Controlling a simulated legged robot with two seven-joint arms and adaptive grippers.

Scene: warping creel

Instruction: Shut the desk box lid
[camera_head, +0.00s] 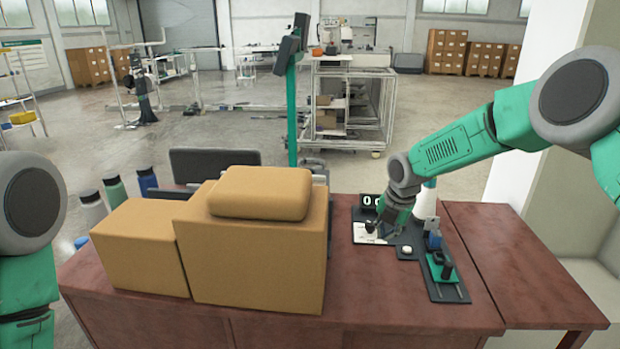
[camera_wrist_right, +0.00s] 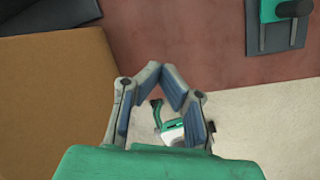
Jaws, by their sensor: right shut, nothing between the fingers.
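A large tan box (camera_head: 250,254) stands on the reddish-brown desk (camera_head: 400,309), with a rounded tan cushion-like top piece (camera_head: 260,193) on it. A lower tan box (camera_head: 140,248) stands against its left side. I cannot tell which of these is the desk box, and no hinge or open gap shows. My right gripper (camera_head: 373,228) is over the desk to the right of the large box, near a dark mat. In the wrist view its fingertips (camera_wrist_right: 164,69) meet with nothing between them, and a tan surface (camera_wrist_right: 50,85) lies to their left. My left gripper is out of view.
A dark tray (camera_head: 446,280) with a green holder sits right of my right gripper. A small black display (camera_head: 370,201) and a white cone (camera_head: 426,202) stand behind it. Several bottles (camera_head: 115,192) line the left back. The desk's right end is clear.

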